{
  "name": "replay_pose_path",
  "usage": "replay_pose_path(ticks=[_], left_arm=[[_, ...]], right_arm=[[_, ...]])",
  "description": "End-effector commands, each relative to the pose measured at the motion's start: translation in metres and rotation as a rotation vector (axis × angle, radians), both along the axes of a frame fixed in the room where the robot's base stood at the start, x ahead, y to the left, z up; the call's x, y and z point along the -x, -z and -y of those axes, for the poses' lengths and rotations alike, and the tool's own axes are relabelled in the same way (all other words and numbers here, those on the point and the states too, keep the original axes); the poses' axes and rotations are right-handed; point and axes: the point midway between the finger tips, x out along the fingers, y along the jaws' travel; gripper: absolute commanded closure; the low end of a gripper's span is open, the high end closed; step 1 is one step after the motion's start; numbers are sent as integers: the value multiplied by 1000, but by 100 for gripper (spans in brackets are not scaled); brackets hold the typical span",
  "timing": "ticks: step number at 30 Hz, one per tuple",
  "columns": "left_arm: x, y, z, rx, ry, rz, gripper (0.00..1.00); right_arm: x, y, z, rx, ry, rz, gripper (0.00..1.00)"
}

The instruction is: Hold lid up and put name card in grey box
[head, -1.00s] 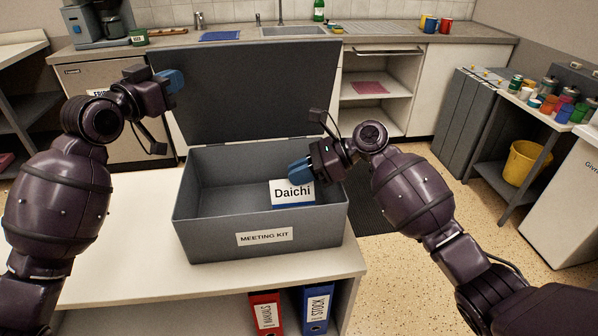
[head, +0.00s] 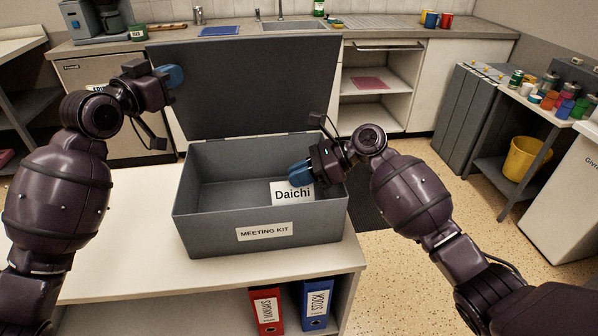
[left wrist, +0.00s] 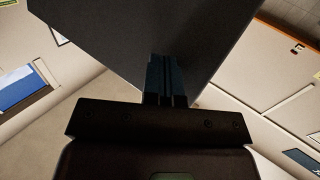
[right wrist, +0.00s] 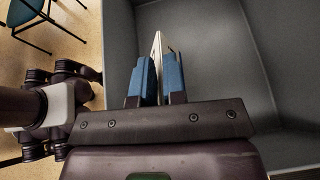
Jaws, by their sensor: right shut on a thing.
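The grey box (head: 205,228), labelled MEETING KIT, stands on the pale counter with its dark lid (head: 250,90) raised upright at the back. My left gripper (head: 172,77) is at the lid's upper left edge. In the left wrist view its fingers (left wrist: 166,80) are together against the lid, with nothing seen between them. My right gripper (head: 300,174) is shut on the white name card (head: 291,193) reading Daichi, held upright inside the box's right part. The right wrist view shows the card (right wrist: 158,55) edge-on between blue fingers.
The counter (head: 130,225) is clear left of the box. A red binder (head: 267,310) and a blue binder (head: 317,306) stand on the shelf below. A sink counter runs behind the lid. The box interior (head: 230,180) looks empty on the left.

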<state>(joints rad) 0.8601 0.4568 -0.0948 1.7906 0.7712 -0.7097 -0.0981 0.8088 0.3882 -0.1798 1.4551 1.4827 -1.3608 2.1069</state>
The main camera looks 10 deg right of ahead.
Motion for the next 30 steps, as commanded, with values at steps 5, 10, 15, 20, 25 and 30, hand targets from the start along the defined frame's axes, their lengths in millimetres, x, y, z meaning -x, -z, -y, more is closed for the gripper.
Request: replay_pose_path(ticks=[5,10,15,20,25,30], left_arm=[[0,0,0,0,0,0,100],[0,0,0,0,0,0,100],[0,0,0,0,0,0,100],[0,0,0,0,0,0,100],[0,0,0,0,0,0,100],[0,0,0,0,0,0,100]], right_arm=[[0,5,0,0,0,0,100],[0,6,0,0,0,1,74],[0,6,0,0,0,1,60],[0,6,0,0,0,1,60],[0,5,0,0,0,1,60],[0,5,0,0,0,1,60]])
